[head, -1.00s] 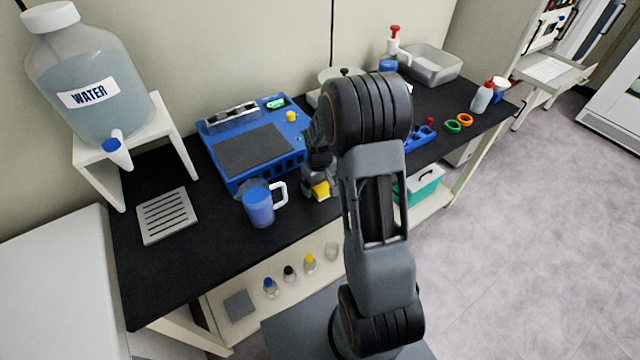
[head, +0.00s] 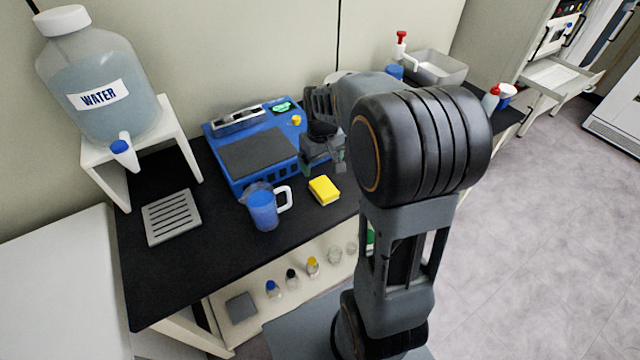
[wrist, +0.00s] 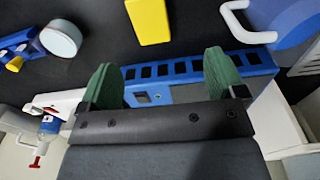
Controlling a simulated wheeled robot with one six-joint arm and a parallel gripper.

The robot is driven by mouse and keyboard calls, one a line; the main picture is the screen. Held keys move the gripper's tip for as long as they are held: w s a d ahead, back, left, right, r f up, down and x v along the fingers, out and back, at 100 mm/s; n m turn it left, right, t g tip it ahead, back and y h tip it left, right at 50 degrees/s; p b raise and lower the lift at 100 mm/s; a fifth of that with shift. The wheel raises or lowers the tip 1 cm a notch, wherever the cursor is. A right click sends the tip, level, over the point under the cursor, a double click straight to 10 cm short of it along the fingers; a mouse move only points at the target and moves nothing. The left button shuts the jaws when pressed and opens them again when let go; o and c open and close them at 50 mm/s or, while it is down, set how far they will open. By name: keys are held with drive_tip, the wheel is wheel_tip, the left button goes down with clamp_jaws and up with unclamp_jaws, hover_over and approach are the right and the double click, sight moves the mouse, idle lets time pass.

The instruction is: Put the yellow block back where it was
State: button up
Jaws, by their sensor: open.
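The yellow block (head: 324,190) lies flat on the black bench top, just right of the blue pitcher with its white handle (head: 263,207). In the wrist view the block (wrist: 149,20) shows at the top, beyond my fingertips and apart from them. My gripper (wrist: 162,78) is open and empty, its green finger pads spread over the edge of the blue machine. In the head view my gripper (head: 335,160) is partly hidden by my own arm and is above and behind the block, near the right side of the blue machine (head: 255,150).
The pitcher also shows in the wrist view (wrist: 285,22). A grey slotted tray (head: 171,216) and a water jug (head: 100,90) on a white stand are at the left. Bare bench lies in front of the pitcher. My arm hides much of the bench's right part.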

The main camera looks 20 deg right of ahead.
drive_tip(key=s+a+r+t, duration=0.1)
drive_tip(key=s+a, duration=0.1)
drive_tip(key=s, duration=0.2)
drive_tip(key=s+a+r+t, duration=0.1)
drive_tip(key=s+a+r, duration=0.1)
drive_tip(key=s, duration=0.3)
drive_tip(key=s+a+r+m+t, duration=0.1)
drive_tip(key=s+a, duration=0.2)
drive_tip(key=s, duration=0.2)
drive_tip(key=shift+a+r, duration=0.3)
drive_tip(key=shift+a, duration=0.1)
drive_tip(key=shift+r, duration=0.1)
drive_tip(key=shift+r, duration=0.25)
idle(0.4)
